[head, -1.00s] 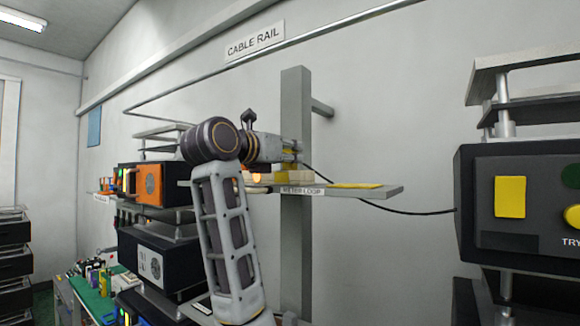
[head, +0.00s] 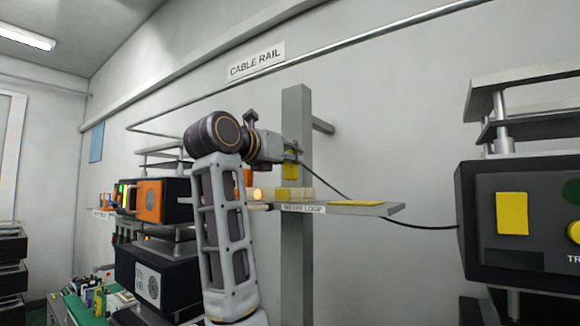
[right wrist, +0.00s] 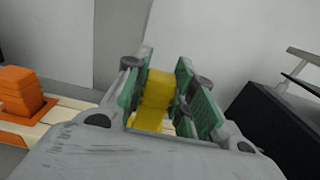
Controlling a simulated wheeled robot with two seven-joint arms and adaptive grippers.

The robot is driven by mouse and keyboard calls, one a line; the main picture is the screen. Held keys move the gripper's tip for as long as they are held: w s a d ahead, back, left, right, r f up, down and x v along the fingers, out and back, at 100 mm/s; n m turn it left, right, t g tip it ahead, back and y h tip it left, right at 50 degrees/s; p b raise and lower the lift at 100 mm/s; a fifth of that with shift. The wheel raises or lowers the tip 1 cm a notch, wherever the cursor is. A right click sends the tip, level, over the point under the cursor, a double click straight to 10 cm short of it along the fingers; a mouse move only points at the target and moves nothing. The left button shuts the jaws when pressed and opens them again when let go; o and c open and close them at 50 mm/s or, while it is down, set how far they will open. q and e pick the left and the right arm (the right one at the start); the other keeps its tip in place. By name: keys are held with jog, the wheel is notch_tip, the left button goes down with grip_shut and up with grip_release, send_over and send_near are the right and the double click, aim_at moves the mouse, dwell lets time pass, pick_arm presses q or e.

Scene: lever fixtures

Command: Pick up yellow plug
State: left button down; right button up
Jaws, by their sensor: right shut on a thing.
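The yellow plug (head: 291,171) hangs below the fingers of my right gripper (head: 292,153), just above the shelf labelled "METER LOOP". In the right wrist view the yellow plug (right wrist: 158,90) sits between the two green-padded fingers of my right gripper (right wrist: 168,85), which is shut on it. A black cable (head: 325,177) runs from near the plug down to the right, past the shelf, towards a dark machine. My left gripper is not in view.
The shelf (head: 375,209) carries a pale wooden block (head: 300,193) and a yellow pad (head: 355,203). A grey post (head: 297,115) stands behind. The dark machine (head: 530,205) with a yellow panel is at right. An orange block (right wrist: 20,85) shows in the right wrist view.

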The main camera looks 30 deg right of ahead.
aim_at(290, 151)
jog(key=shift+r, duration=3.15)
jog(key=shift+s+d+f+b, duration=0.15)
jog(key=shift+s+f+b, duration=0.1)
jog(key=shift+b, duration=0.35)
jog(key=s+d+m+g, duration=0.2)
jog(key=s+d+g, duration=0.1)
jog(key=s, duration=0.4)
jog(key=s+d+m+g+h+b, duration=0.1)
jog(key=s+d+m+g, duration=0.1)
jog(key=s, duration=0.5)
jog(key=shift+s+d+g, duration=0.15)
jog(key=shift+d+g, duration=0.25)
jog(key=shift+g, duration=0.5)
jog(key=shift+r, duration=0.1)
